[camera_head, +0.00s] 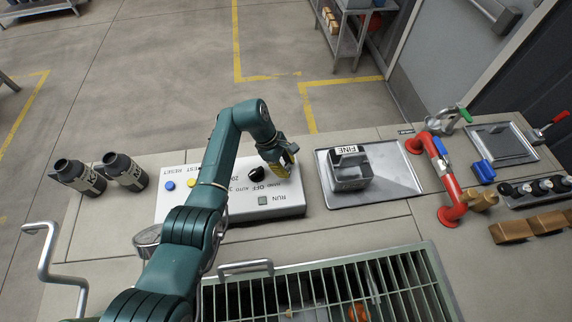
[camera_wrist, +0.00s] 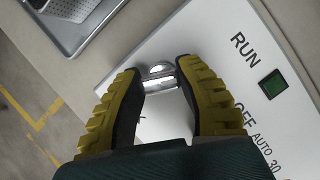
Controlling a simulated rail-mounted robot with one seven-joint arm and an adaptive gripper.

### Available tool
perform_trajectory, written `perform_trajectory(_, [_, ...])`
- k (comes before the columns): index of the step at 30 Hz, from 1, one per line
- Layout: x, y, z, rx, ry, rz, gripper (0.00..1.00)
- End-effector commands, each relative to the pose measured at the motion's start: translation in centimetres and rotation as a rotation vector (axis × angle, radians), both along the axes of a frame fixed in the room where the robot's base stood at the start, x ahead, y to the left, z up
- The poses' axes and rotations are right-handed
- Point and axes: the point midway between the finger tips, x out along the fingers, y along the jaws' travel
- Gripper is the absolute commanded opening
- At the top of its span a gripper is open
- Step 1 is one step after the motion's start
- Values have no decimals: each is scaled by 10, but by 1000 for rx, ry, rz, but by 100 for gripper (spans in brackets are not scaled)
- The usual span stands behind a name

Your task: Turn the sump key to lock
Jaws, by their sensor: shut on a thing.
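The sump key (camera_wrist: 160,84) is a small silver metal piece at the edge of the white control panel (camera_head: 288,211). It shows in the wrist view between the fingertips of my gripper (camera_wrist: 158,74). My gripper is shut on it, a finger on each side. In the head view my gripper (camera_head: 283,166) is over the panel's far right corner and hides the key. I cannot tell the key's turn angle from the markings. The panel carries a black knob (camera_head: 255,174) by HAND, OFF and AUTO, and a square indicator (camera_head: 262,200) by RUN, which looks green in the wrist view (camera_wrist: 272,84).
A tray (camera_head: 398,184) with a block marked FINE (camera_head: 350,170) stands right of the panel. A red pipe (camera_head: 440,170) is further right. A green grating (camera_head: 400,275) lies in front. Two dark cylinders (camera_head: 125,172) stand left. My arm crosses over the panel.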

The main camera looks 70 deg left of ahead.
Motion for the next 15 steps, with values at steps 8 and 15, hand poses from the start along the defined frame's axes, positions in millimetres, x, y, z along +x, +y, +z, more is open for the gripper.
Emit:
perform_trajectory(8, [0,-1,-7,-3,4,-263,0])
perform_trajectory(15, [0,-1,-9,-2,3,-490,0])
